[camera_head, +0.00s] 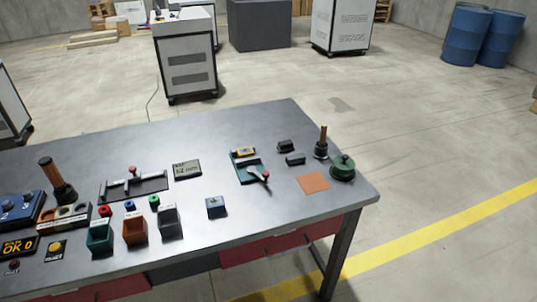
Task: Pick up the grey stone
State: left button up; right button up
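Two small dark grey blocks lie near the back right of the metal table (270,231). One block (284,146) lies slightly farther back, and the other block (295,159) lies just in front of it and to the right. Either could be the grey stone; at this size I cannot tell which. Both rest on the tabletop, apart from each other, and nothing covers them. Neither of my grippers shows in the head view.
A flat orange square (313,183), a wooden-handled tool (321,143) and a green round object (342,167) stand right of the blocks. Small bins (135,230) stand front left. The front right tabletop is clear.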

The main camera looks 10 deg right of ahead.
aim_at(295, 159)
jog(key=i+j+z, duration=0.3)
jog(key=j, duration=1)
jog(key=k+j+z, duration=0.1)
jog(key=j+z, duration=0.2)
jog(key=j, duration=1)
